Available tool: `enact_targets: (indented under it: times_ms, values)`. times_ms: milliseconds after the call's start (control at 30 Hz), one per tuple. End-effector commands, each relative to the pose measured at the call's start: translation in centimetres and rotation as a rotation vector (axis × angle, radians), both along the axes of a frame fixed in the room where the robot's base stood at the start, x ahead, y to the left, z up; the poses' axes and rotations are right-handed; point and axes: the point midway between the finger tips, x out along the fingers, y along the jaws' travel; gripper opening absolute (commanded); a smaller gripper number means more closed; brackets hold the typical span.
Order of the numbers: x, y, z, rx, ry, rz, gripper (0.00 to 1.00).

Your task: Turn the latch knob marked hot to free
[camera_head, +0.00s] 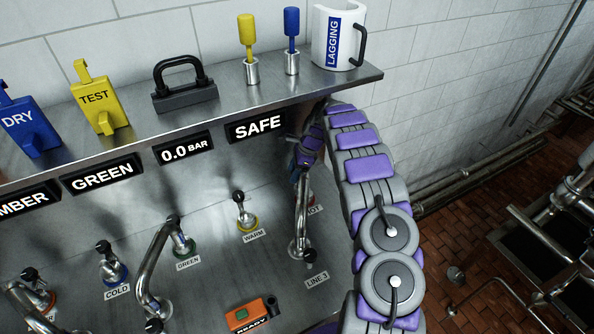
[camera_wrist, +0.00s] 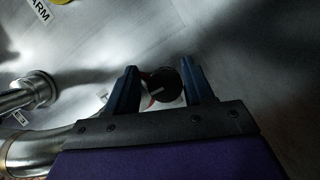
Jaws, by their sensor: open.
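The hot latch knob (camera_wrist: 165,86) shows in the wrist view as a dark round top with a pale line and a bit of red around its base. My gripper (camera_wrist: 160,72) is open, with one dark finger on each side of the knob. I cannot tell whether either finger touches it.
A bent pipe by the "LINE 3" label (camera_head: 303,232) stands close to the gripper. The warm knob (camera_head: 243,213) is to its left. A shelf (camera_head: 222,112) with a LAGGING mug (camera_head: 322,40) overhangs the panel. More knobs and pipes stand further left.

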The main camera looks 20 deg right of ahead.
Motion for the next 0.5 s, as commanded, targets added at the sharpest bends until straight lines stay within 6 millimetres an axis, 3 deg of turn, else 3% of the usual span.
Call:
enact_targets:
  times_ms: [100,300,500]
  values:
    - [0.0,-0.9,0.0,0.007,-0.003,-0.002,0.50]
    - [-0.1,-1.8,-0.2,0.014,-0.002,-0.004,0.31]
    - [0.1,-1.4,-0.1,0.006,-0.003,-0.006,0.12]
